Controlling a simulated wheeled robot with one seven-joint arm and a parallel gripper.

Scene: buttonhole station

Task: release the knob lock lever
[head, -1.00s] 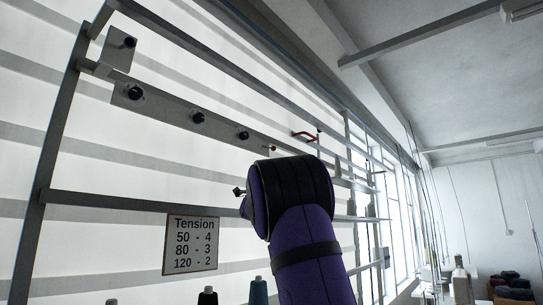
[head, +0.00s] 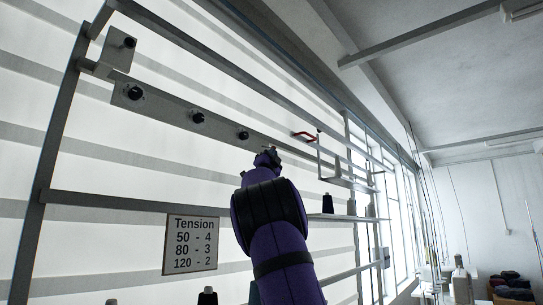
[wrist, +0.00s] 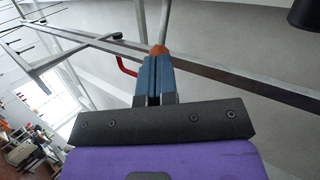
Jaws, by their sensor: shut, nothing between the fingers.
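A red bent handle (head: 304,136) shows on the upper rack, just right of and above my gripper (head: 269,154) in the head view. It also shows in the wrist view (wrist: 127,66), left of my fingers. I cannot tell whether it is the lock lever. My gripper is raised to the grey rail (head: 165,108), right of the rightmost black knob (head: 243,135). In the wrist view my blue gripper fingers (wrist: 156,68) are together, with orange at their tips. The small red-tipped pin seen earlier on the rail is hidden behind my gripper; contact cannot be told.
Two more black knobs (head: 198,117) (head: 134,92) sit along the rail to the left. A Tension sign (head: 190,244) hangs below. A dark thread cone (head: 327,204) stands on the shelf at right. Rack bars run close around my gripper.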

